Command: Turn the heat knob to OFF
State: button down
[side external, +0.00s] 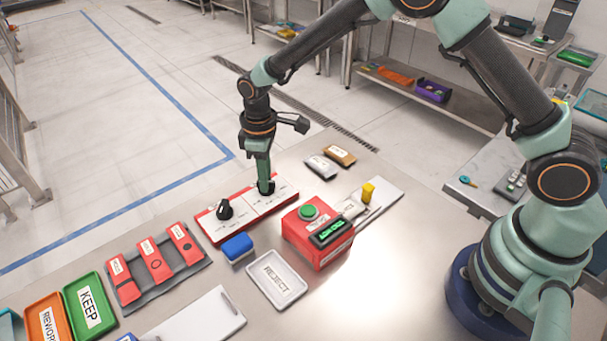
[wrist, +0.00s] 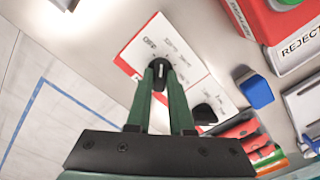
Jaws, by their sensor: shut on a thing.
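A white panel with red edges (side external: 240,217) lies on the metal table and carries two black knobs. My gripper (side external: 266,190) points down over the panel's right half, with its fingers around one knob. In the wrist view the green fingers (wrist: 161,85) are shut on this black knob (wrist: 161,72), which has a pale mark on top. A label that seems to read OFF (wrist: 150,42) lies just beyond it. The other black knob (side external: 224,209) stands on the left half, untouched. The small lettering is too blurred to tell which knob is marked heat.
A red box with a green button (side external: 309,211) stands close right of the panel. A blue block (side external: 238,247) and a REJECT tray (side external: 277,280) lie in front. Red devices (side external: 153,262) sit in a rack at left.

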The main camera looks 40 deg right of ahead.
jog(key=n, duration=0.5)
jog(key=shift+r, duration=0.15)
jog(key=shift+n, duration=0.3)
dwell(0.3)
jog(key=c, duration=0.8)
grip_release()
notch_tip(320, 180, up, 12)
jog(key=s+d+r+m+t, duration=0.2)
jog(key=s+d+r+m, duration=0.3)
jog(key=s+d+m, duration=0.2)
jog(key=s+d+r+m+t, duration=0.3)
jog(key=s+d+m, duration=0.3)
jog(key=s+d, duration=0.2)
jog(key=shift+s+d+r+m+t, duration=0.35)
jog(key=shift+s+r, duration=0.55)
jog(key=shift+s, duration=0.45)
